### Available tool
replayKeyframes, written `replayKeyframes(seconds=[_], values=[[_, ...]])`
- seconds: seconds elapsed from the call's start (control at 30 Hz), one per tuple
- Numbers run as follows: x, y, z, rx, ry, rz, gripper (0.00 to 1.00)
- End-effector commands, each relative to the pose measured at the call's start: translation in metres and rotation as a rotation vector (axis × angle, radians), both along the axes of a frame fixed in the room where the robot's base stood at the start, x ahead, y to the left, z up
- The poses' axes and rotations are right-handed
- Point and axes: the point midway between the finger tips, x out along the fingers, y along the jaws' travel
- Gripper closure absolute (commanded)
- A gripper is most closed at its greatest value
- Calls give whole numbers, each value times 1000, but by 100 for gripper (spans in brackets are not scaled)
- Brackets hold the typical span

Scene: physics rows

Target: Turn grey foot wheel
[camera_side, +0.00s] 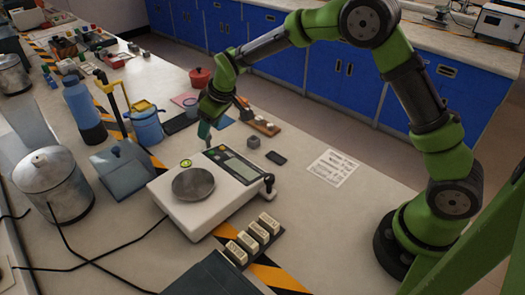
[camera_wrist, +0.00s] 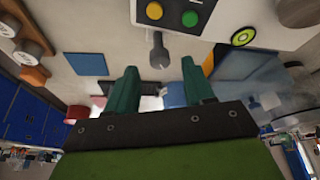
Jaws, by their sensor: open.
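The white bench scale (camera_side: 205,221) stands on the worktop with a round metal pan (camera_side: 193,184) and a display on top. In the wrist view, a grey foot wheel (camera_wrist: 158,50) on a short stem sticks out at the scale's edge, beside orange and green buttons. A dark foot wheel (camera_side: 268,184) shows at the scale's right corner in the side view. My gripper (camera_side: 205,130) points down behind the scale's far edge. In the wrist view its two green fingers (camera_wrist: 160,88) are apart and empty, and the grey wheel lies ahead of the gap between them.
A blue jug (camera_side: 147,125) and a slate-blue box (camera_side: 122,166) stand left of the scale. Several labelled blocks (camera_side: 248,242) sit in front.

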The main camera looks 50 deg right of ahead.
Motion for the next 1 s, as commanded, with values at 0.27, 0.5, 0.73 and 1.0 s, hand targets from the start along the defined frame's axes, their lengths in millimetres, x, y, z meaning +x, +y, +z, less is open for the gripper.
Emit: replayKeyframes(seconds=[0.27, 0.5, 0.73, 1.0], values=[[-24, -9, 65, 0, -6, 0, 47], [-43, -15, 112, 0, -4, 1, 47], [-52, -18, 134, 0, -2, 0, 47], [-53, -18, 136, 0, 0, 0, 47]])
